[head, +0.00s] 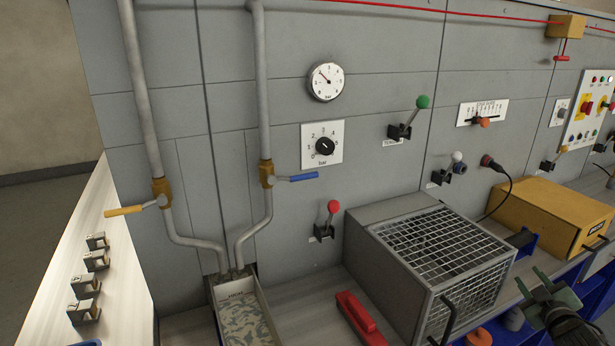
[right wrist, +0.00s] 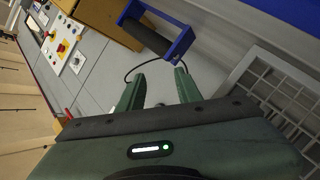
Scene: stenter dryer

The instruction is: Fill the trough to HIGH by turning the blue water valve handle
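The blue water valve handle (head: 297,178) sticks out to the right from a brass valve body (head: 266,174) on the right-hand vertical pipe. It lies nearly level, across the pipe. That pipe runs down to the trough (head: 262,291), a narrow white-walled box at the bottom of the head view. Mottled, rippled grey liquid shows in it; I cannot read any level mark. My right gripper (head: 534,281) is at the lower right, far from the valve. In the right wrist view its two fingers (right wrist: 158,88) are apart with nothing between them. My left gripper is not in view.
A yellow-handled valve (head: 124,211) sits on the left pipe. A red-knobbed lever (head: 333,207) is on the panel right of the blue handle. A wire-mesh box (head: 390,250), a red object (head: 359,317) and a yellow case (head: 545,212) stand on the bench. The panel around the blue handle is clear.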

